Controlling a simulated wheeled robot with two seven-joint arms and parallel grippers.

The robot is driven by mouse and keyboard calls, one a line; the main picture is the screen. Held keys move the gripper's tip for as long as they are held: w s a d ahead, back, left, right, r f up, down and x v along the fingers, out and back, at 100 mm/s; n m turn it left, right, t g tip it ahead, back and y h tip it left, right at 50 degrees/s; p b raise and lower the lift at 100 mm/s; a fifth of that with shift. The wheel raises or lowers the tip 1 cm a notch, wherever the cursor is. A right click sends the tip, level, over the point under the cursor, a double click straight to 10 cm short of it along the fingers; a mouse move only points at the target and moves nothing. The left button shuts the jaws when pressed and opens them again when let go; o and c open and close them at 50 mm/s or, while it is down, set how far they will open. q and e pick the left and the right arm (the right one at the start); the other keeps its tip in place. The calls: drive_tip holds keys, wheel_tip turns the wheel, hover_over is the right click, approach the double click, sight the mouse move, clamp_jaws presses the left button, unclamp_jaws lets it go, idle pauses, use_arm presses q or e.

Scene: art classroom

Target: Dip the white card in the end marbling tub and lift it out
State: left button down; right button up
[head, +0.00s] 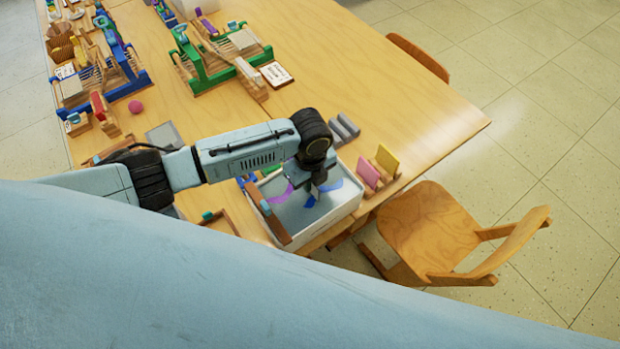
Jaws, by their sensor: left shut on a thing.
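The marbling tub (345,211) is a white box at the table's near right end. My right gripper is not in view.
Pink (368,173) and yellow (388,160) cards stand upright just right of the tub. A grey slotted rack (343,130) is behind it. A green loom (212,70) and a blue loom (107,80) stand farther back. A wooden chair (430,228) is at the right.

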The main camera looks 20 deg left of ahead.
sight(310, 196)
use_arm(q)
drive_tip(key=shift+f+b, duration=1.3)
drive_tip(key=shift+f, duration=0.9)
drive_tip(key=shift+r+p, duration=5.2)
drive_tip(key=shift+p, duration=0.2)
wheel_tip(310, 196, up, 3)
drive_tip(key=p, duration=0.2)
drive_tip(key=shift+f+p, duration=0.1)
drive_tip(key=shift+p, duration=0.2)
drive_tip(key=shift+r, duration=1.3)
